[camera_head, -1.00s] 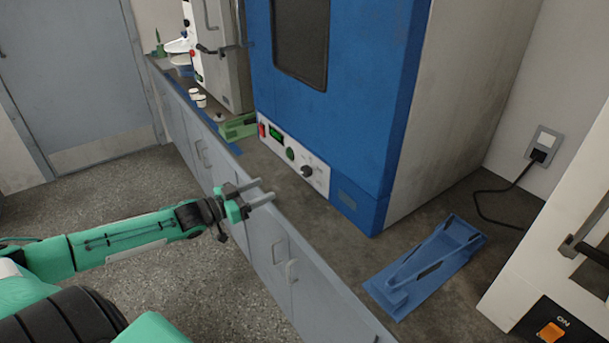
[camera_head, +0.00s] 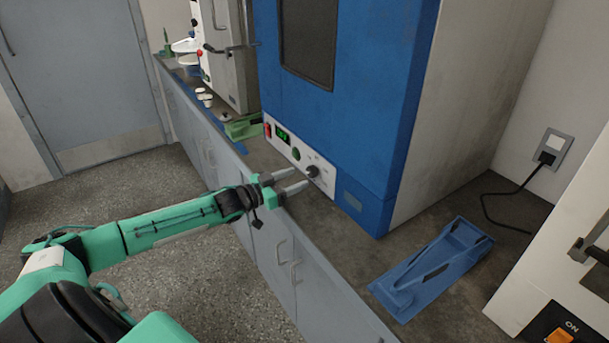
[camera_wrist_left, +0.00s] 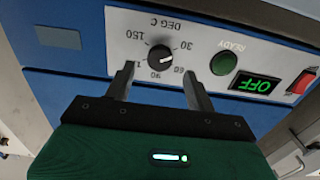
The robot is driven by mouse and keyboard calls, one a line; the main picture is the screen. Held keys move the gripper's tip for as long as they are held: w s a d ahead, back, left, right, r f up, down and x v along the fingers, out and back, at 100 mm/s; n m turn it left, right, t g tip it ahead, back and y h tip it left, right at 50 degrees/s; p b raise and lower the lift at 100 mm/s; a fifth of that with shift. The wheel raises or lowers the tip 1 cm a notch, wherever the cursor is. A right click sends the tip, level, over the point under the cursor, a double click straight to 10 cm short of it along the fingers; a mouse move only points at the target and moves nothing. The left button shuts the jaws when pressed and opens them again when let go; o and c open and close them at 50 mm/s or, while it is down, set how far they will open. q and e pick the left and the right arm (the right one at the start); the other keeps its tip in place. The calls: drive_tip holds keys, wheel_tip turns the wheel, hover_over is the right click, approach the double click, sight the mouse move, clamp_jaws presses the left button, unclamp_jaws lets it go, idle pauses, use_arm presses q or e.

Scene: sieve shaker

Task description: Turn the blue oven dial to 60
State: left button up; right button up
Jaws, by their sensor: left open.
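The blue oven (camera_head: 345,95) stands on the counter, with a pale control panel low on its front. Its black dial (camera_head: 313,171) is at the right of that panel. In the wrist view the panel appears upside down, with the dial (camera_wrist_left: 160,58) among the marks 30, 60, 90 and 150; where it points is too small to tell surely. My left gripper (camera_head: 297,181) is open and empty just in front of the panel. In the wrist view its fingers (camera_wrist_left: 158,84) point at the panel, one either side of the dial and a little short of it. My right gripper is out of view.
The panel also has a green ready button (camera_wrist_left: 223,63), a display (camera_wrist_left: 254,84) reading OFF and a red switch (camera_wrist_left: 301,81). A blue stand (camera_head: 432,270) lies on the counter at right. A green stand (camera_head: 243,127) and white cups (camera_head: 205,98) are further left.

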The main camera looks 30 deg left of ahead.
sight(309, 173)
use_arm(q)
drive_tip(key=shift+x, duration=2.15)
drive_tip(key=c, duration=1)
